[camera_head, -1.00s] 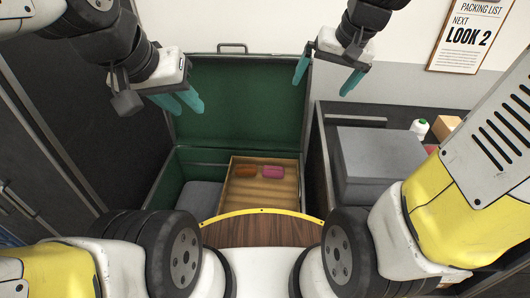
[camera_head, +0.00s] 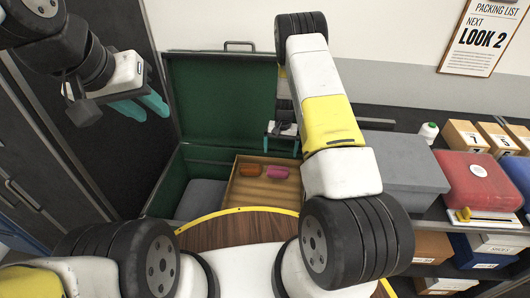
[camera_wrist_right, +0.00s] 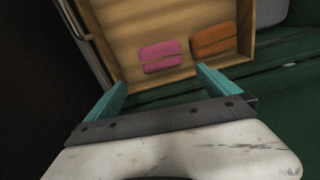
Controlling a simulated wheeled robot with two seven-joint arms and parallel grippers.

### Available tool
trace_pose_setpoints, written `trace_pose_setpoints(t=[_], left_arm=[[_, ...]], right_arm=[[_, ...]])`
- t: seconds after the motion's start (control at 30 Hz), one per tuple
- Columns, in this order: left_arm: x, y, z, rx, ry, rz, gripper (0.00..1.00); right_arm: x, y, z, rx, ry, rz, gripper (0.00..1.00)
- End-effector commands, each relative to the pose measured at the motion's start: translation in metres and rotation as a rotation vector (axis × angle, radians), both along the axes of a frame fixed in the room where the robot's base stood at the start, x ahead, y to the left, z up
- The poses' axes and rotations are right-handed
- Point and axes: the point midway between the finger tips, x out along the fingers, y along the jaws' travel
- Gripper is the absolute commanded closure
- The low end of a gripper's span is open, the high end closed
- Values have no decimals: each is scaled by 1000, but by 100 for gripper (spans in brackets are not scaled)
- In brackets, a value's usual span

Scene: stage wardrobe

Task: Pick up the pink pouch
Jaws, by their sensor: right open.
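The pink pouch (camera_head: 277,172) lies in a shallow wooden tray (camera_head: 262,191) inside the open green trunk (camera_head: 222,95). An orange-brown pouch (camera_head: 249,171) lies beside it, to its left in the head view. In the right wrist view the pink pouch (camera_wrist_right: 160,57) lies ahead of the fingers, with the orange-brown pouch (camera_wrist_right: 213,39) to its right. My right gripper (camera_head: 283,150) is open and empty, above the tray's right side near the pink pouch; its fingers (camera_wrist_right: 160,88) are spread apart and do not touch it. My left gripper (camera_head: 145,107) is open and empty, left of the trunk.
The trunk's lid stands up behind the tray. A grey cloth-like item (camera_head: 201,199) lies in the trunk's left part. A grey box (camera_head: 403,165), a red box (camera_head: 477,180) and a white bottle (camera_head: 428,131) stand on the shelf to the right. A wooden surface with yellow edging (camera_head: 233,229) is in front.

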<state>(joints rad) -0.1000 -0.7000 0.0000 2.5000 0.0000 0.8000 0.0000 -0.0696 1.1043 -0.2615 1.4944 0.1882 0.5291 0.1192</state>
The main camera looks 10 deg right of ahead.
Motion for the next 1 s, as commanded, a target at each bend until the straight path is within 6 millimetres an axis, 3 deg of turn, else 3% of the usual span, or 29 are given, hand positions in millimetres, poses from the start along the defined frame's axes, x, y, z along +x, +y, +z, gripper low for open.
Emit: trace_pose_setpoints(t=[0.03,0.1,0.73,1.0], left_arm=[[0,0,0,0,0,0,67],[0,0,0,0,0,0,67],[0,0,0,0,0,0,67],[0,0,0,0,0,0,67]], right_arm=[[-2,-2,-17,-7,12,-1,0],[-5,-3,-32,-15,22,-3,0],[-7,-2,-111,-20,30,-4,0],[-6,-2,-124,-20,28,-4,0]])
